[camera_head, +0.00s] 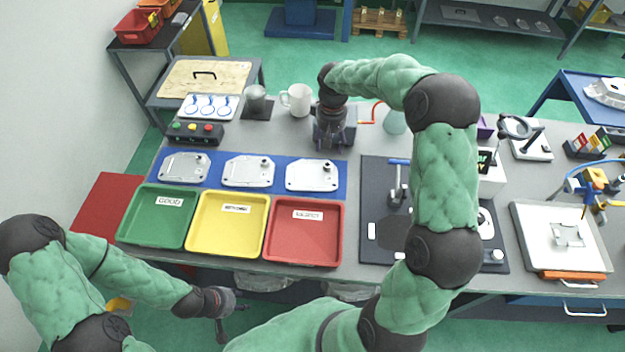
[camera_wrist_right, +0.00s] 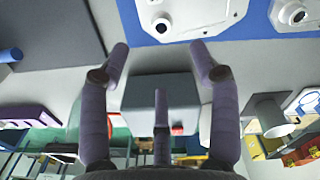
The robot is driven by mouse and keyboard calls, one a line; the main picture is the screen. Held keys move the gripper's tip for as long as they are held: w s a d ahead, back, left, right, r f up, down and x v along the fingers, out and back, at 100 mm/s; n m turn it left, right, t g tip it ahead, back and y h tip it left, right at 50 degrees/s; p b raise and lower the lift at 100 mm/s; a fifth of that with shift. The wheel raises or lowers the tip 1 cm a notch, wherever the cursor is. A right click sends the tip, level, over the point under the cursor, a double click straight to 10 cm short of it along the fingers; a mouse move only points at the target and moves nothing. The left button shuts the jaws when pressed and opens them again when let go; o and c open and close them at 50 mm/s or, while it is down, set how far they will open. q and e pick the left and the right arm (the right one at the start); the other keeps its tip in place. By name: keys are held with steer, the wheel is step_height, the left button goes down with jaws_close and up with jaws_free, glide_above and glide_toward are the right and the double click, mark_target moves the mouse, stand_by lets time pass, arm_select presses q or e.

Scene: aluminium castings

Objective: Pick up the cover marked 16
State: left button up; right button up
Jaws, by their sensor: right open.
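Three pale metal covers lie on a blue mat (camera_head: 216,188): a left cover (camera_head: 184,167), a middle cover (camera_head: 248,171) and a right cover (camera_head: 312,176). No number is readable on them, so I cannot tell which is marked 16. My right gripper (camera_head: 333,140) is behind the mat, beyond the right cover. In the right wrist view its fingers (camera_wrist_right: 159,50) are apart, with parts of the right cover (camera_wrist_right: 185,12) and middle cover (camera_wrist_right: 296,14) ahead. It holds no cover. My left gripper (camera_head: 225,308) hangs in front of the table, away from the covers; its jaw state is unclear.
Green (camera_head: 158,216), yellow (camera_head: 228,224) and red (camera_head: 304,232) trays stand in front of the mat. A black plate (camera_head: 376,180) lies right of it. A white mug (camera_head: 298,99) stands behind. A grey box (camera_wrist_right: 160,95) shows between the right fingers.

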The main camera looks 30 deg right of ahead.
glide_above(328, 163)
steer(key=s, duration=0.1)
steer(key=f, duration=0.2)
steer(key=f+b, duration=0.1)
steer(key=f, duration=0.2)
steer(key=shift+a+f, duration=0.2)
steer(key=shift+f, duration=0.1)
steer(key=shift+a+f+b, duration=0.1)
steer(key=shift+f+b, duration=0.5)
steer(key=shift+f, duration=2.05)
steer(key=shift+r, duration=0.1)
jaws_close()
